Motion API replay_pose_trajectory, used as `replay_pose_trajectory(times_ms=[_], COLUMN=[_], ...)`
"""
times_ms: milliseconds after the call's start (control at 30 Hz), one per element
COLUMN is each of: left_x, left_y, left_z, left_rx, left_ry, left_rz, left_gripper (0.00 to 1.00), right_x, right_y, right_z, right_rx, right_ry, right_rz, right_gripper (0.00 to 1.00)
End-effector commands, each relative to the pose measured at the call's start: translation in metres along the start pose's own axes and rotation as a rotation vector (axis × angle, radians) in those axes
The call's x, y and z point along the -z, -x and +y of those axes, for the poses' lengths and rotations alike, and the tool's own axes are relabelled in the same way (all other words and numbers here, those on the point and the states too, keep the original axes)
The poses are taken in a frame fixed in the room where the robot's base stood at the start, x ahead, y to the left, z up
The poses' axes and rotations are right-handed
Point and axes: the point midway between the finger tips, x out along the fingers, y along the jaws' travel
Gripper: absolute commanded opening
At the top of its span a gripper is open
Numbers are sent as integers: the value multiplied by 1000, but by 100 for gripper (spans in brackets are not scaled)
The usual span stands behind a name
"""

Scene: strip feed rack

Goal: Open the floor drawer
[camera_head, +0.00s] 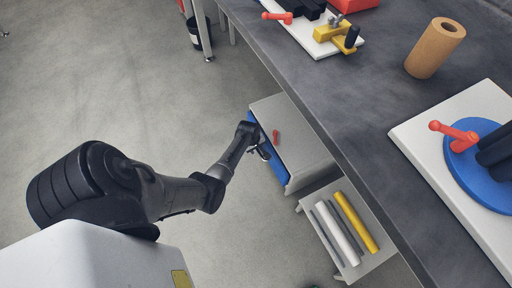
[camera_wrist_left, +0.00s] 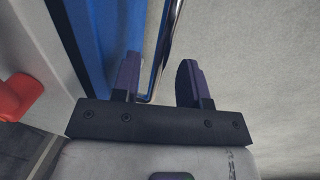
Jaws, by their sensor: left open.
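The floor drawer unit (camera_head: 300,135) is a light grey box on the floor beside the bench, with a blue front (camera_head: 279,174). The blue front (camera_wrist_left: 108,30) also shows in the left wrist view, with a thin metal bar handle (camera_wrist_left: 169,35) standing off it. My left gripper (camera_head: 263,154) is at the blue front in the head view. In the left wrist view my left gripper (camera_wrist_left: 158,75) is open, with the handle bar between its two fingers, nearer the left finger. I cannot see a clear gap behind the front. My right gripper is not in view.
A red lever (camera_head: 277,137) sits on the grey unit. A low rack (camera_head: 335,265) with a white and a yellow rod stands in front of it. The dark bench top (camera_head: 345,110) overhangs to the right. Open floor (camera_head: 130,80) lies to the left.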

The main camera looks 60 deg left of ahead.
Motion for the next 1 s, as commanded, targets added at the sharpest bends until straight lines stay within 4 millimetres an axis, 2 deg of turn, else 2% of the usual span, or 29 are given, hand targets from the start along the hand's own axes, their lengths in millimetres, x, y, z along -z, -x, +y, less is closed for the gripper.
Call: replay_pose_trajectory(times_ms=[100, 533, 867, 1000], left_x=[0, 0, 0, 2], left_y=[0, 0, 0, 4], left_z=[0, 0, 0, -7], left_rx=[0, 0, 0, 1], left_ry=[0, 0, 0, 5], left_rz=[0, 0, 0, 1], left_gripper=[40, 0, 0, 0], right_x=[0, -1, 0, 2], right_y=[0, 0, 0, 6], right_z=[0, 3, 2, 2], right_rx=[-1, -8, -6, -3], right_ry=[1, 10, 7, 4], right_rz=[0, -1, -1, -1], right_gripper=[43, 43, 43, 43])
